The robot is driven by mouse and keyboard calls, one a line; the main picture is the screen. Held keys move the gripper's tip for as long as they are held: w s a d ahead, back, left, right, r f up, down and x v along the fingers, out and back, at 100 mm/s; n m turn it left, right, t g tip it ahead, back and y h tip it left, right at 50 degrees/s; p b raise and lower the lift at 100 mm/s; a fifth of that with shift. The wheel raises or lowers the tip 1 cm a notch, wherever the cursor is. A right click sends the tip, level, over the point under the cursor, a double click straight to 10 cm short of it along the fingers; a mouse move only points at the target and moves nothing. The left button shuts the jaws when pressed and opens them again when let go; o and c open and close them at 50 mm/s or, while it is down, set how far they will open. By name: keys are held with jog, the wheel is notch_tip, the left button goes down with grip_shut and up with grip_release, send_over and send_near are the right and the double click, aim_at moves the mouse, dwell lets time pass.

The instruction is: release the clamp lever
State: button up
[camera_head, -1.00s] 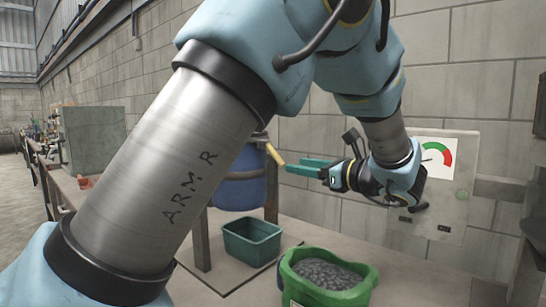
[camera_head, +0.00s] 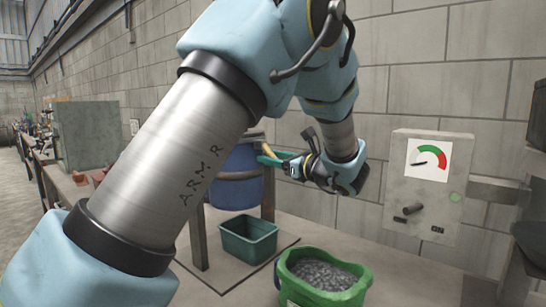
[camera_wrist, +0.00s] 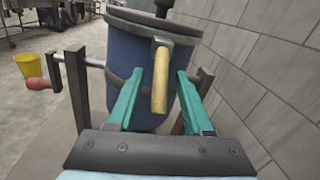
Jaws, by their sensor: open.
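The clamp lever has a tan handle (camera_wrist: 160,82) that hangs from a dark bracket at the lid of the blue drum (camera_wrist: 128,60). In the head view the handle (camera_head: 269,149) is partly hidden by my gripper. My gripper (camera_wrist: 159,80) is open, with one green finger on each side of the handle in the wrist view. I cannot tell whether a finger touches it. In the head view my gripper (camera_head: 267,158) reaches to the drum's right side (camera_head: 239,180).
A green bin (camera_head: 250,238) stands below the drum, and a green tub of grey pieces (camera_head: 322,275) stands in front. A gauge panel (camera_head: 428,180) is on the wall at right. A metal frame (camera_wrist: 75,90) flanks the drum; a yellow bucket (camera_wrist: 35,71) stands behind.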

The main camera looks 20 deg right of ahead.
grip_shut()
dwell(0.3)
dwell(1.1)
